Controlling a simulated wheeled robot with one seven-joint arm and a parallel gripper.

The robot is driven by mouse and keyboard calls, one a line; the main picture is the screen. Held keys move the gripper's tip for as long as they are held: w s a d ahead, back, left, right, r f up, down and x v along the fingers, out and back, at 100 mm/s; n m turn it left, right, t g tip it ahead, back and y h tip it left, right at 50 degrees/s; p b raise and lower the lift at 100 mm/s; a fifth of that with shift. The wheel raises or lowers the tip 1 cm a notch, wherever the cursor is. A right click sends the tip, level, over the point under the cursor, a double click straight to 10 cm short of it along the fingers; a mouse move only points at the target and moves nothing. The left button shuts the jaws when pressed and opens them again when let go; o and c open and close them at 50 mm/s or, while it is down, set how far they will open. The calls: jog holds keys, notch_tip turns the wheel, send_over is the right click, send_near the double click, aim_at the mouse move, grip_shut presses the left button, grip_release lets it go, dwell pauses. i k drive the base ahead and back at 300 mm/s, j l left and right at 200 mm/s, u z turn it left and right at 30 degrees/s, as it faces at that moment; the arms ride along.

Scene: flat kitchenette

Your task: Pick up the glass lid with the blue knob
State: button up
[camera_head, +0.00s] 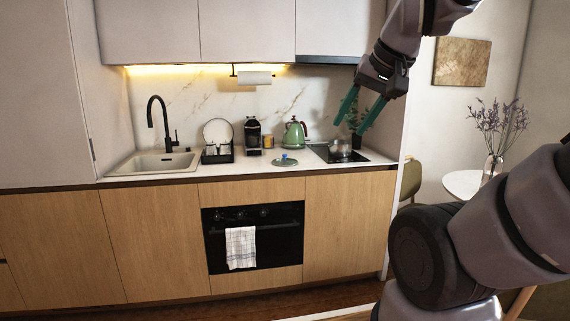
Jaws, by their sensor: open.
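The glass lid (285,162) lies on the white countertop, left of the stove, with its blue knob (285,156) facing up. My gripper (357,117) is at the upper right, with two green fingers spread apart and nothing between them. It is up and to the right of the lid in the picture, clearly apart from it. The fingertips appear in front of the backsplash and above the pot on the stove.
A metal pot (340,148) stands on the black cooktop (331,155). Behind the lid are a green kettle (294,134), a coffee machine (253,136) and a jar (268,142). A dish rack (217,153) and sink (152,163) are left. The counter around the lid is mostly clear.

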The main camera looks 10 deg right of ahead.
aim_at(284, 162)
jog(key=i+j, duration=0.2)
jog(key=i, duration=0.35)
jog(key=i+j, duration=0.2)
jog(key=i, duration=0.3)
jog(key=i+j, duration=0.2)
jog(key=i, duration=0.35)
jog(key=i+j, duration=0.2)
jog(key=i, duration=0.35)
jog(key=l+z, duration=0.05)
